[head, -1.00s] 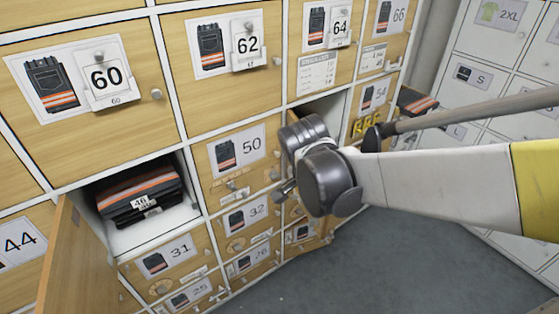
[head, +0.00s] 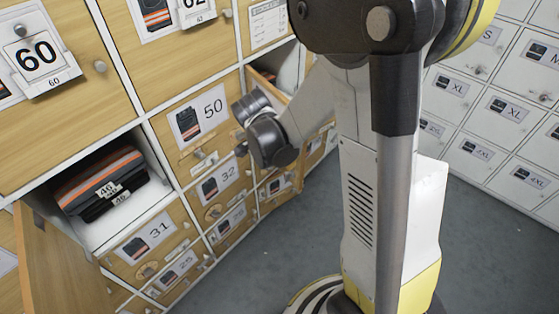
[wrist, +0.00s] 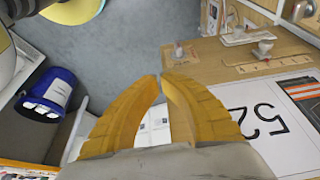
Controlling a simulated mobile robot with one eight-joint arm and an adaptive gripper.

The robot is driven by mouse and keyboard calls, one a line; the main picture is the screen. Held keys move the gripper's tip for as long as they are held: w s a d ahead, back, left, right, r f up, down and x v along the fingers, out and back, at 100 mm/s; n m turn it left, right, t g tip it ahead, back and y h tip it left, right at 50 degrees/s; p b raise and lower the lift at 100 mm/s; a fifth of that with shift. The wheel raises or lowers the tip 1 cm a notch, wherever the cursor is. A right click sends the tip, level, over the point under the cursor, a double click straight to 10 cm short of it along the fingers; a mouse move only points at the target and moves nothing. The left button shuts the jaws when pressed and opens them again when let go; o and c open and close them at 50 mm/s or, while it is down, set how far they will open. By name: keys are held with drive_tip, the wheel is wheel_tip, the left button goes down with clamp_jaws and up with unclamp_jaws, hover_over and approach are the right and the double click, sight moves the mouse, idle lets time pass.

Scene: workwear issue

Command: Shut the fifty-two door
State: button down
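The fifty-two door (wrist: 205,100) is a pale wooden panel at the right of the wrist view. Its label (wrist: 258,122), with a garment picture, reads 52 upside down. My gripper (wrist: 160,78) shows two curved yellow fingers beside the door face, their tips brought nearly together with nothing between them. I cannot tell whether a finger touches the door. In the head view an open compartment (head: 291,66) shows right of the fifty door (head: 200,118). My dark wrist joint is in front of it. The fingers and most of the fifty-two door are hidden there.
At left, an open compartment (head: 148,213) holds folded dark trousers (head: 100,185) tagged 46, its door (head: 55,270) swung out. White lockers (head: 500,100) line the right side. Grey floor (head: 270,250) is clear between. A blue bin (wrist: 50,92) shows in the wrist view.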

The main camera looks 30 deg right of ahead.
drive_tip(key=shift+w+d+r, duration=0.1)
drive_tip(key=shift+d, duration=1.4)
